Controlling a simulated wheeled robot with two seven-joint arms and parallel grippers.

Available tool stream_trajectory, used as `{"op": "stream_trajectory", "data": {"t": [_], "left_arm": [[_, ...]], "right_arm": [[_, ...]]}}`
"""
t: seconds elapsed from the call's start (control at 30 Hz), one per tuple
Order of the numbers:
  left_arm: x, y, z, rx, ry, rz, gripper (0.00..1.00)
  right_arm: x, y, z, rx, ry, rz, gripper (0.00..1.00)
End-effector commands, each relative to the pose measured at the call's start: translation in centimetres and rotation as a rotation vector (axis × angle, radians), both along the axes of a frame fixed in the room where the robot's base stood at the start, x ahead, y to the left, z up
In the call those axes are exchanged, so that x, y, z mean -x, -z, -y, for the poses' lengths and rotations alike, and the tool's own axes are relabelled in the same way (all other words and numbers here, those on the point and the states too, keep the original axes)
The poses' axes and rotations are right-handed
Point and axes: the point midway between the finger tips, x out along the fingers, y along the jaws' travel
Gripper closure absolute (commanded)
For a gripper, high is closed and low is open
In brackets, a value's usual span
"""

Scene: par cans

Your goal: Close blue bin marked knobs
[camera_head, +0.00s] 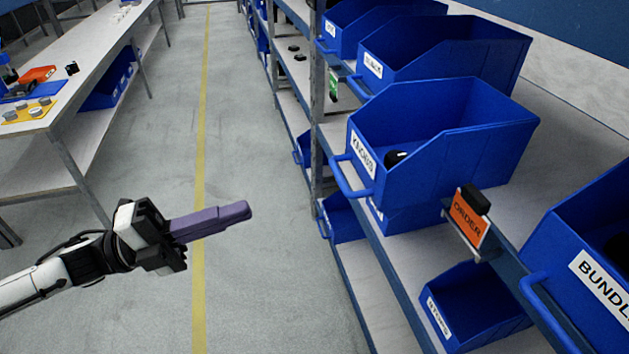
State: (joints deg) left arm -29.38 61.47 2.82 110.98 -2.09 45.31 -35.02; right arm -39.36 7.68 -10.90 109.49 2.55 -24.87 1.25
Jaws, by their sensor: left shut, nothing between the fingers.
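The blue bin marked KNOBS (455,155) is on the rack's upper shelf, right of centre. It sticks out past the shelf's front edge, and its front looks tipped down. A blue handle bar (348,180) runs along its front below the white label, and a dark knob lies inside. My left gripper (250,210) has purple fingers, shut and empty. It is over the aisle floor, left of the bin and apart from it. My right gripper is not in view.
An orange ORDER sign (468,220) is on the shelf edge right of the KNOBS bin. A BUNDL… bin (570,260) is at right; other blue bins (440,50) stand behind. A metal post (317,90) rises left of the bin. A workbench (90,60) stands far left. The aisle floor is clear.

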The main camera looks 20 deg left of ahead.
Motion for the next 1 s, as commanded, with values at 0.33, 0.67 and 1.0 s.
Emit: {"op": "stream_trajectory", "data": {"t": [0.33,0.67,1.0], "left_arm": [[-2.5,-0.9,3.6,0.003,0.002,0.004,1.00],[-5.3,-1.9,7.5,0.005,-0.001,0.002,1.00],[-7.4,-2.4,10.6,0.003,-0.001,-0.003,1.00]], "right_arm": [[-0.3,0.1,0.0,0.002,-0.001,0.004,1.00],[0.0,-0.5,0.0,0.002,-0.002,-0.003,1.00],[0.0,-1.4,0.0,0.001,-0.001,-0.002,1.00]]}}
